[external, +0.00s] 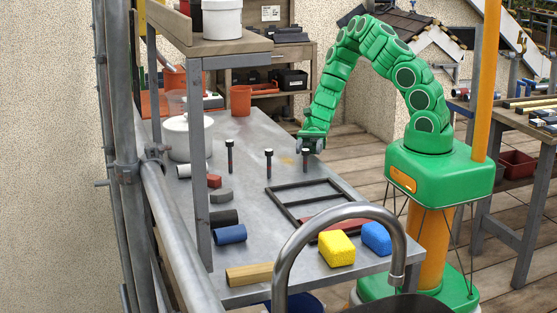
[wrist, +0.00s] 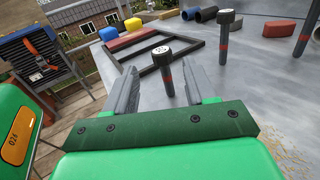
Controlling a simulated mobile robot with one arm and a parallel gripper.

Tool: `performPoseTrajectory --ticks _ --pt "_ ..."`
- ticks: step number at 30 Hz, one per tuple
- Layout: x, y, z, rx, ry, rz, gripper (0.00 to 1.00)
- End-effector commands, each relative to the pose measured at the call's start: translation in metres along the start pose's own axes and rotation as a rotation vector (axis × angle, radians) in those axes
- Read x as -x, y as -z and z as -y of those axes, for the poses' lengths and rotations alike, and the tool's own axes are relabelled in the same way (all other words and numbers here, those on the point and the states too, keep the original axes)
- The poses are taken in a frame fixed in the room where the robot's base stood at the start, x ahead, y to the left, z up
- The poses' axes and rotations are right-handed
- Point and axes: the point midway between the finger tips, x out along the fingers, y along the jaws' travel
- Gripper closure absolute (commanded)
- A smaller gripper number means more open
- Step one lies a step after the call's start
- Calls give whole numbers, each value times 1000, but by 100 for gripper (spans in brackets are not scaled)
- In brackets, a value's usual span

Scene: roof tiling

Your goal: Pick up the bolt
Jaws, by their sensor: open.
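Several dark bolts with flat heads and a red band stand upright on the grey metal table. In the external view the near bolt (external: 305,160) is just below my gripper (external: 311,143); another bolt (external: 269,165) and a further bolt (external: 230,157) stand to its left. In the wrist view the near bolt (wrist: 167,75) shows between the two grey fingers of my gripper (wrist: 160,68), with a gap on each side. My gripper is open and empty. A second bolt (wrist: 222,40) stands beyond, up and to the right.
A dark rectangular frame (external: 270,198) lies beside the bolts, with a yellow block (external: 337,248) and blue block (external: 377,238) near the table's end. A white tub (external: 187,140) and orange cup (external: 241,101) stand at the back. Pipe pieces (external: 230,234) lie at left.

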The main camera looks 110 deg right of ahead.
Motion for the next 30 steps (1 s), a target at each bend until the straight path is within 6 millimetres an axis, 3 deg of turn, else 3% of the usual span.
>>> performPoseTrajectory --ticks 15,23,30 --pt "-49 1 4 0 -1 2 45" --pt "-52 1 4 0 1 1 45" --pt "-52 1 4 0 1 0 80"
